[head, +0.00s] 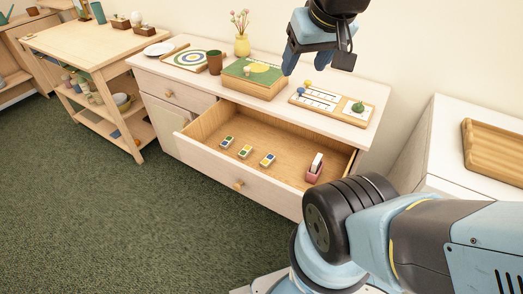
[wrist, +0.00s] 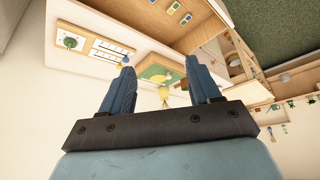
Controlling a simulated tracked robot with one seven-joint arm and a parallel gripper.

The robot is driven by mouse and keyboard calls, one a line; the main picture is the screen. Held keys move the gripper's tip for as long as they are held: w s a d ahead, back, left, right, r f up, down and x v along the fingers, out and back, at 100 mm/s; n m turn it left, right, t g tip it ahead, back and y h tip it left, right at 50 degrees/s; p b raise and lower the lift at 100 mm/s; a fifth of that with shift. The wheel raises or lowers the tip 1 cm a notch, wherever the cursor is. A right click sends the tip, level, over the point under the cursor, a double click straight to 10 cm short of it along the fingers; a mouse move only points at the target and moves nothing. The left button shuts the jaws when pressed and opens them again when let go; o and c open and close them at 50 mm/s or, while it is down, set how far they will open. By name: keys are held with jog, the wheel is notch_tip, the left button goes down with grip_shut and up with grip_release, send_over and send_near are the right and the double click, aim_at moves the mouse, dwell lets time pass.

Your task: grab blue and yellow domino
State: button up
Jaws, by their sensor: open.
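Three small dominoes lie apart on the floor of the open drawer (head: 290,163) in the head view. The right one looks blue and yellow (head: 268,159). The middle domino (head: 245,152) looks yellow and green, and the left domino (head: 227,141) looks greenish with white; their exact colours are hard to tell at this size. In the wrist view, dominoes (wrist: 172,8) show small at the top edge. My gripper (head: 317,62) is open and empty, high above the cabinet top, behind and above the drawer. Its two blue fingers stand apart in the wrist view (wrist: 159,66).
A pink and white object (head: 314,168) stands at the drawer's right end. The cabinet top holds a green-topped box (head: 253,75), a yellow vase (head: 242,45), a brown cup (head: 215,62) and a board with a small plant (head: 330,103). Carpet in front is clear.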

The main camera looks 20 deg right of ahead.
jog(key=o, duration=0.3)
jog(key=shift+w+d+f, duration=0.1)
jog(key=shift+w+f, duration=0.1)
jog(key=shift+w, duration=0.2)
jog(key=o, duration=0.4)
jog(key=w+f, duration=0.2)
jog(key=w, duration=0.1)
jog(key=w+d+f+n+g+h, duration=0.1)
jog(key=w+f, duration=0.1)
jog(key=w, duration=0.1)
jog(key=w+f+g+h, duration=0.1)
jog(key=w+f, duration=0.1)
jog(key=shift+w+d+f+n, duration=0.1)
jog(key=shift+w+d+n, duration=0.2)
jog(key=shift+w+d, duration=0.1)
jog(key=n+g+y, duration=0.2)
jog(key=n+g, duration=0.2)
jog(key=n, duration=0.1)
send_over(268, 159)
notch_tip(268, 159, down, 30)
jog(key=shift+f, duration=6.55)
